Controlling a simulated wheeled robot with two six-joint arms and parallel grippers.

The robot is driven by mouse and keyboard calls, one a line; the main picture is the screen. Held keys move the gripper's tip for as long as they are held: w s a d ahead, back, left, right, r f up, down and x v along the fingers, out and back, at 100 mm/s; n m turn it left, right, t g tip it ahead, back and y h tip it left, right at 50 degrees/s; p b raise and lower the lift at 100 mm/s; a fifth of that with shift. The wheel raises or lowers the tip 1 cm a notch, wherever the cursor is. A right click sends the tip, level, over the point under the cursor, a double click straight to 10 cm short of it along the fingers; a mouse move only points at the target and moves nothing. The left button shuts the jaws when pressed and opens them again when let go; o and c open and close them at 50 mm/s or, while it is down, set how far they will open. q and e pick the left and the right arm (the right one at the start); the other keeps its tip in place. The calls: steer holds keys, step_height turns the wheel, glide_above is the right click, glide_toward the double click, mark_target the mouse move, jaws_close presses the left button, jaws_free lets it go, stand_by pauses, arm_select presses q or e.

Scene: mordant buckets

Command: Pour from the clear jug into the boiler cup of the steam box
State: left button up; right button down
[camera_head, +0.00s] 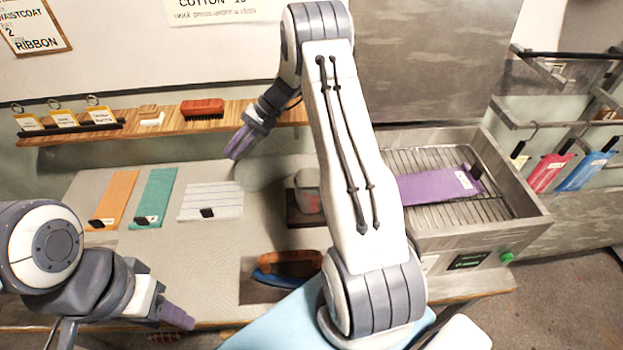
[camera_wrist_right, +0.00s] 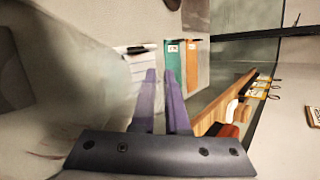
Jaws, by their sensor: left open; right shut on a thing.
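My right gripper (camera_head: 240,145) is high over the back of the table, its purple fingers close together. In the right wrist view its fingers (camera_wrist_right: 167,100) are nearly shut, with the large, blurred, see-through clear jug (camera_wrist_right: 75,75) beside them. The jug (camera_head: 275,172) is only a faint outline in the head view; its tilt and contents cannot be told. A greyish cup (camera_head: 307,192), perhaps the boiler cup, stands on a dark base left of the steam box (camera_head: 519,222), partly hidden by my right arm. My left gripper (camera_head: 175,316) is open and empty at the front left.
A purple cloth (camera_head: 438,186) lies on the steam box's wire rack. Orange (camera_head: 113,198), teal (camera_head: 154,195) and white (camera_head: 211,201) strips lie on the table. A wooden-handled iron (camera_head: 285,268) sits at the front. A shelf (camera_head: 165,128) with a red brush (camera_head: 202,108) runs along the back.

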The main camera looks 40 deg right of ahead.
mark_target(244, 137)
steer(key=shift+d+r, duration=0.15)
steer(key=shift+r, duration=0.25)
steer(key=shift+s+r+y, duration=0.1)
steer(key=shift+r+y, duration=0.1)
steer(key=shift+y, duration=0.1)
steer(key=shift+s+d+r+n+t+y+b, duration=0.2)
steer(key=shift+d+r+t+y, duration=0.1)
steer(key=shift+r, duration=0.25)
steer(key=shift+s+d+r+n+t+y+b, duration=0.1)
steer(key=shift+s+d+r+t+y+b, duration=0.15)
steer(key=shift+r, duration=0.25)
stand_by(0.9)
steer(key=shift+s+d+r+t+y, duration=0.2)
steer(key=shift+r+y, duration=0.1)
steer(key=shift+r, duration=0.1)
steer(key=shift+s+d+r+t+y, duration=0.1)
steer(key=shift+s+r+t+y, duration=0.05)
steer(key=shift+r+y, duration=0.15)
stand_by(2.6)
steer(key=shift+s+d+r+y, duration=0.15)
steer(key=shift+s+d+y, duration=0.1)
stand_by(1.8)
